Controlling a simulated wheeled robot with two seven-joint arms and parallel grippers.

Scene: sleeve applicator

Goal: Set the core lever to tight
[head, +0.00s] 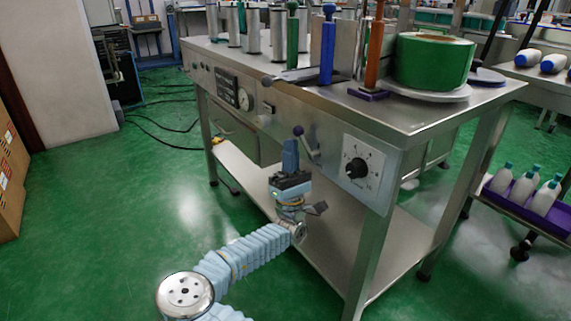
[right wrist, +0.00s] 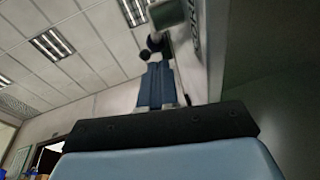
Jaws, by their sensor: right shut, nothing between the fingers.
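The core lever (head: 312,152) is a short metal arm with a dark purple ball knob (head: 298,131), mounted on the front panel of the steel machine. It leans up and to the left in the head view. My right gripper (head: 290,148) is just left of and below the knob, pointing up. Its blue fingers are shut and empty. In the right wrist view the shut fingers (right wrist: 157,84) point at a dark ball (right wrist: 155,42), which looks like the knob. I cannot tell whether they touch it. My left gripper is not in view.
A black dial (head: 357,168) on a white plate sits right of the lever. The steel table (head: 420,118) carries a green roll (head: 432,62) and several upright posts. A lower shelf (head: 330,235) lies beneath. A purple tray of bottles (head: 540,208) stands at right. Green floor is free at left.

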